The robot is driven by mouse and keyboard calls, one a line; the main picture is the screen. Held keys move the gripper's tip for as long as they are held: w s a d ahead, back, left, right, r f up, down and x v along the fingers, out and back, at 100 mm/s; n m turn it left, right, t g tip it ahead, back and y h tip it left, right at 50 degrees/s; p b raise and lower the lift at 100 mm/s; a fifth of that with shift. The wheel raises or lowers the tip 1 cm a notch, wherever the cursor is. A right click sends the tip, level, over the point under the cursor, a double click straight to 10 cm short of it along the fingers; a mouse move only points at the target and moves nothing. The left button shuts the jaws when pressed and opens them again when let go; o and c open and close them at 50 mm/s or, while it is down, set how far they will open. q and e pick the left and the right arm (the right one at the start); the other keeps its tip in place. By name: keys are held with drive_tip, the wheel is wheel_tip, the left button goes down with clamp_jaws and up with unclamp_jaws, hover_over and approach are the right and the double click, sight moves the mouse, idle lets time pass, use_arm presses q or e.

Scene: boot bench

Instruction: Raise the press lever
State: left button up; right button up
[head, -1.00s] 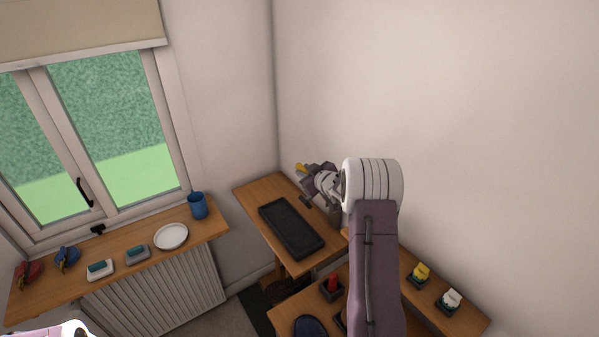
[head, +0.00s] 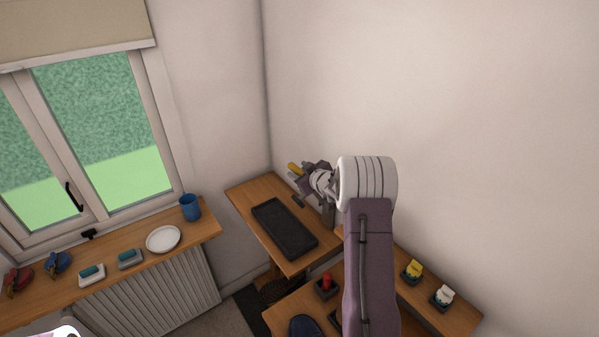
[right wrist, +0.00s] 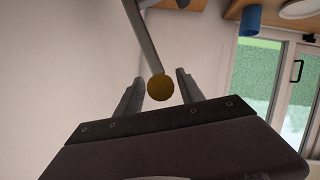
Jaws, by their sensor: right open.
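The press lever shows in the right wrist view as a grey bar (right wrist: 143,36) ending in a round, dull yellow knob (right wrist: 160,88). In the head view the yellow knob (head: 294,168) sticks out just beyond my right gripper (head: 300,177), above the far bench. My right gripper (right wrist: 160,91) is open, with the knob between its two fingertips and a gap visible on each side. I cannot tell how deep the knob sits between them. The press body is mostly hidden behind my right wrist and arm. My left gripper is out of view.
A black tray (head: 284,228) lies on the wooden bench (head: 243,193). The right wall is close beside my right arm. Nearer are a red item (head: 326,282), a yellow item (head: 415,268) and a white item (head: 444,294) in dark holders. A blue cup (head: 190,207) and plate (head: 163,239) stand on the window shelf.

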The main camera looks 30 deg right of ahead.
drive_tip(key=b+v, duration=0.2)
drive_tip(key=v, duration=0.6)
drive_tip(key=shift+s+b, duration=0.25)
drive_tip(key=shift+b, duration=0.05)
drive_tip(key=shift+d, duration=0.1)
